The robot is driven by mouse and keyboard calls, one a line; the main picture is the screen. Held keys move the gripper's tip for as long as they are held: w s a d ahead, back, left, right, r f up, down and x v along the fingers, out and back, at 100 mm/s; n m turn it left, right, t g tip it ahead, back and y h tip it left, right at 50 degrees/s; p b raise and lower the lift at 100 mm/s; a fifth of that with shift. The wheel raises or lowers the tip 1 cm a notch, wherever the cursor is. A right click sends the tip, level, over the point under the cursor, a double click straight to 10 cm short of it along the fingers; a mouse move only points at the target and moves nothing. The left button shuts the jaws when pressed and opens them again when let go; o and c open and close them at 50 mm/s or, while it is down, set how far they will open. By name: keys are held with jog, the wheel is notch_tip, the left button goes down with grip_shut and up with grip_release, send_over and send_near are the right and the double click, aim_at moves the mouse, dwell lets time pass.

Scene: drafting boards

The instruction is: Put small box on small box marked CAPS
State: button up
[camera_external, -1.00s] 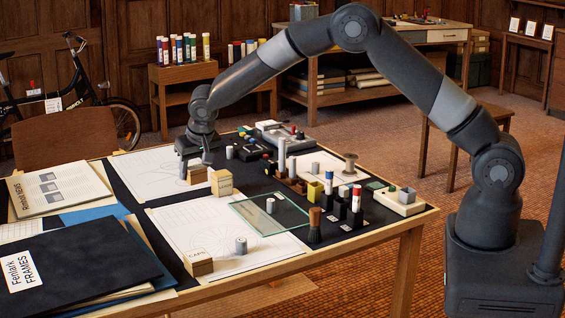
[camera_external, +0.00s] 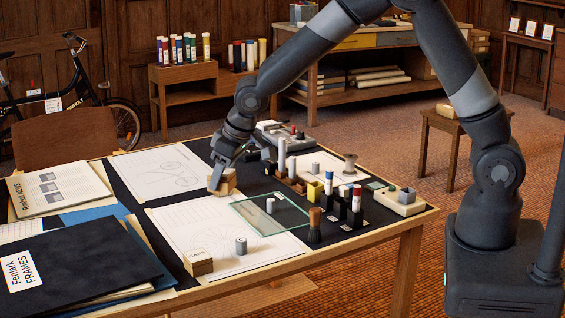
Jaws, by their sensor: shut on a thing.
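The small box marked CAPS (camera_external: 198,263) is a wooden box with a pale lettered top. It stands at the front left of the drafting board, at the edge of the lower white sheet. My gripper (camera_external: 216,181) is low over the board, well behind the CAPS box, and is shut on a small wooden box (camera_external: 229,182). The fingers and wrist cover part of this box and its top. I cannot tell whether a second small box is hidden there, or whether the held box touches the board.
A grey cylinder (camera_external: 241,246) stands to the right of the CAPS box. A dark folder (camera_external: 80,262) lies to the left. The white sheet between is mostly clear.

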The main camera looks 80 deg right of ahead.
jog(key=shift+s+a+r+n, duration=0.1)
jog(key=shift+s+a+n, duration=0.2)
jog(key=shift+s+a, duration=0.3)
send_over(191, 253)
jog(key=s, duration=0.2)
jog(key=f, duration=0.7)
jog(key=shift+w, duration=0.2)
jog(key=shift+f, duration=2)
jog(key=shift+f, duration=0.1)
jog(key=o, duration=1)
